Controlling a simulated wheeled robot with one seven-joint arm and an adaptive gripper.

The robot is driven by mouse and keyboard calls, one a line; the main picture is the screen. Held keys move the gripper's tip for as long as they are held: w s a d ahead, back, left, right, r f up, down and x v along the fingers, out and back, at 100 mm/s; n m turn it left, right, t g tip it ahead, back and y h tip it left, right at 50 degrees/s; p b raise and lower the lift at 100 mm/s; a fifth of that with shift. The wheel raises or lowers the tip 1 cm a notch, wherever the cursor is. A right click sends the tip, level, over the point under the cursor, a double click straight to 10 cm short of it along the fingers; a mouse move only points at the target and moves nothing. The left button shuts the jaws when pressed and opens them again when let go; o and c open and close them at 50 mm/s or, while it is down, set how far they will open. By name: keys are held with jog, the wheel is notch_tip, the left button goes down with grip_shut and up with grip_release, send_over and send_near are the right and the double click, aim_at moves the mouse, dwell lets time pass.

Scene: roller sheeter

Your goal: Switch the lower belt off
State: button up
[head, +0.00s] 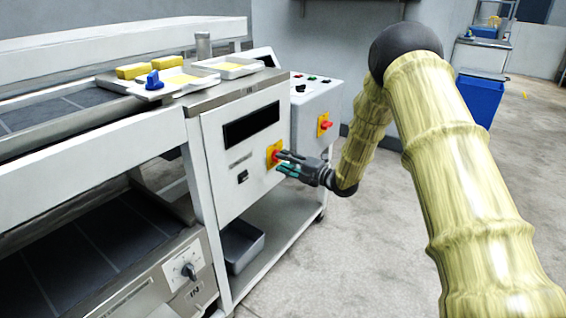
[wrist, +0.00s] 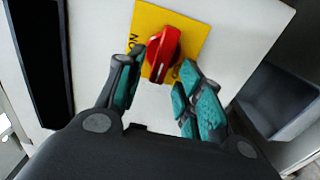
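A red rotary switch (head: 275,155) on a yellow plate is on the white front panel. It shows large in the wrist view (wrist: 164,52), its handle tilted in the picture, with partly hidden lettering on the plate's left side. My gripper (head: 282,163) is at this switch. In the wrist view my gripper (wrist: 160,76) is open, one finger on each side of the red handle's near end; I cannot tell whether they touch it. A second red switch (head: 325,125) on a yellow plate is on the grey box behind. The lower belt (head: 95,250) lies at the lower left.
A dial (head: 188,270) is on the lower belt's front panel. Trays with yellow blocks (head: 135,71) stand on top. A metal bin (head: 240,243) sits on the shelf below.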

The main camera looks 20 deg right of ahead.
jog(key=v, duration=1.1)
dwell(0.5)
jog(key=s+a+f+m+g+h, duration=0.25)
jog(key=s+f+m, duration=0.35)
jog(key=f, duration=0.5)
jog(key=s+a+f+m+g+h, duration=0.1)
jog(key=s+a+f+m+h, duration=0.4)
jog(key=f, duration=0.6)
jog(key=s+a+f+m+g+h, duration=0.1)
jog(key=s+f+m+g, duration=0.1)
jog(key=s+f+m, duration=0.45)
jog(key=s+f+m+g+h, duration=0.1)
jog(key=s+f+g, duration=0.15)
jog(key=s, duration=0.75)
jog(key=s+a+f+m+g, duration=0.1)
jog(key=s+f+m+g, duration=0.15)
jog(key=s+f, duration=0.4)
jog(key=s+a+m+g+h, duration=0.2)
jog(key=s+m+g, duration=0.25)
jog(key=s, duration=1.45)
notch_tip(320, 180, up, 24)
jog(key=p, duration=2.4)
jog(key=shift+w+d+m+t, duration=0.25)
jog(key=shift+m+t, duration=0.1)
jog(key=shift+t, duration=0.05)
jog(key=shift+r+y, duration=0.1)
jog(key=shift+y, duration=0.15)
